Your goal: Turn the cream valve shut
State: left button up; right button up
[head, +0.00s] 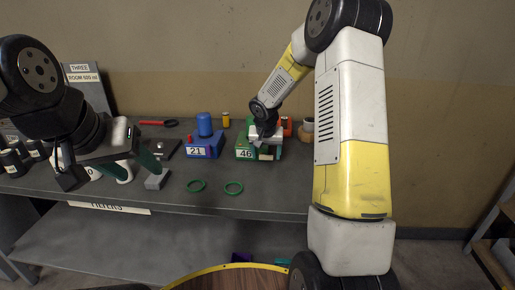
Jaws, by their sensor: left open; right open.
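I cannot pick out a cream valve with certainty. A whitish rounded piece (124,172) shows on the bench, partly hidden behind my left gripper; I cannot tell what it is. My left gripper (108,174) is open above the left part of the bench, near a small grey block (157,180). My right gripper (266,151) is open, pointing down at the green box marked 46 (244,150) and covering its right part. Whether it touches the box is too small to tell.
A wooden drum top (230,279) stands in front. The bench's front middle is mostly clear.

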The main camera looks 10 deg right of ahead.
jog(key=c, duration=1.3)
jog(key=shift+a, duration=0.1)
jog(key=shift+w+a+r+n+g+h, duration=0.1)
jog(key=shift+a+r+n+g+h, duration=0.1)
jog(key=shift+h, duration=0.4)
jog(key=shift+w+a+r+n+g+h, duration=0.1)
jog(key=shift+a+h, duration=0.05)
jog(key=shift+h, duration=0.45)
jog(key=h, duration=0.2)
jog(key=a+n+g+h, duration=0.1)
jog(key=h, duration=0.2)
jog(key=shift+w+a, duration=0.1)
jog(key=shift+w, duration=0.1)
jog(key=h, duration=0.2)
jog(key=a+n+h, duration=0.1)
jog(key=h, duration=0.1)
jog(key=shift+w+f+g, duration=0.1)
jog(key=shift+w+g, duration=0.05)
jog(key=shift+g, duration=0.15)
jog(key=shift+w+a+f+n+h, duration=0.1)
jog(key=shift+a+n+h, duration=0.15)
jog(key=shift+h, duration=0.7)
jog(key=shift+a+f+n+h, duration=0.15)
jog(key=shift+n+h, duration=0.2)
jog(key=shift+h, duration=0.6)
